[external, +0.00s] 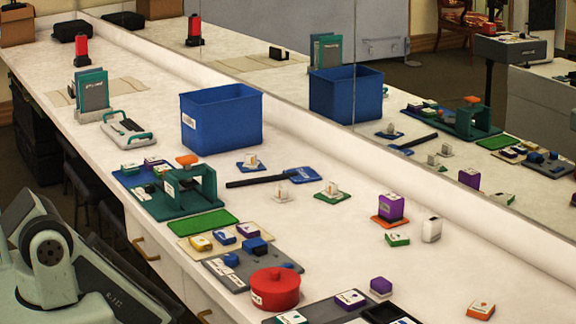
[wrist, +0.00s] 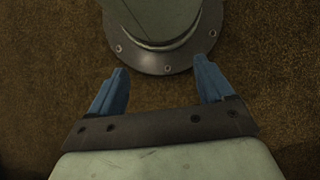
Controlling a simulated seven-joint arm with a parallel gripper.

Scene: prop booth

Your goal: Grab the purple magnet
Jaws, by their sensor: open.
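Several purple pieces show in the external view, and I cannot tell for sure which is the magnet. A purple cube with a white label (external: 391,207) stands on an orange plate (external: 388,222) at the right. A purple and white block (external: 350,299) lies on the dark front board, and another (external: 247,231) lies on a beige board. My gripper (wrist: 160,68) is open and empty in the wrist view, over brown floor. It is outside the external view.
A red round pot (external: 275,289), a blue bin (external: 221,118), a teal clamp-like frame (external: 184,190) and a black-handled tool (external: 257,181) stand or lie on the white counter (external: 330,245). A mirror along the back repeats the objects.

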